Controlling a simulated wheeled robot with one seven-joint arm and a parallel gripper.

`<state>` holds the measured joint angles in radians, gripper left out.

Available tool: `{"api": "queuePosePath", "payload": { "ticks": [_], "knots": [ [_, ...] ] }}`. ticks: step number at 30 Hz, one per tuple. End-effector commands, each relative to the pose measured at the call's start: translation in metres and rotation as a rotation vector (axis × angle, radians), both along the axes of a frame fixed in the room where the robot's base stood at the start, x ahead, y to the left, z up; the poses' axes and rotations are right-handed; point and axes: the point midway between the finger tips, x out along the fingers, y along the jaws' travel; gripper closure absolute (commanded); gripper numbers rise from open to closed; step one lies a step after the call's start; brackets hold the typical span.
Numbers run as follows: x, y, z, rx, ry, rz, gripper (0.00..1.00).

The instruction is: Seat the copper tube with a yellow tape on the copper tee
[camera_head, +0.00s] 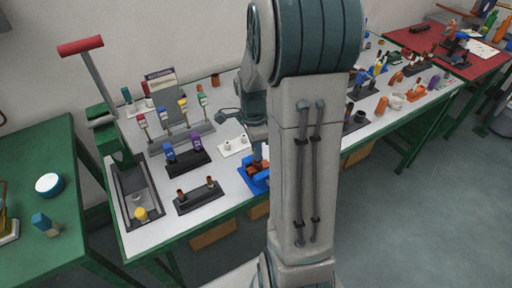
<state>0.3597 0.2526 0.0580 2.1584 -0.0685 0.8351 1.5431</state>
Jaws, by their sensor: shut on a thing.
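My gripper (258,147) is partly hidden behind my own arm. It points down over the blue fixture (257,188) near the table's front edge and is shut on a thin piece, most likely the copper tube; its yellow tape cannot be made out. An orange-copper part (259,167), possibly the copper tee, sits on the blue fixture just below my gripper. Whether the held piece touches it cannot be told. My arm covers the right side of this spot.
A black block (198,197) with two short copper stubs stands left of the fixture. Behind it are a dark stand (187,161) with blue and purple parts and a white plate (234,146) with fittings. A green arbor press (116,148) stands at the table's left end.

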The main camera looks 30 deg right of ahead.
Motion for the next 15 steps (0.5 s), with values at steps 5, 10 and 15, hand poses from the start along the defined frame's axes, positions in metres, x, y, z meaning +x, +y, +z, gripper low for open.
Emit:
{"api": "queuePosePath", "payload": {
  "ticks": [5,10,15],
  "knots": [
    [-0.0002,-0.0001,-0.0017,0.0,0.0,0.0,0.56],
    [-0.0002,-0.0001,-0.0017,0.0,0.0,0.0,0.55],
    [0.0005,-0.0002,0.0011,0.0,-0.002,0.0,0.55]
  ]
}}
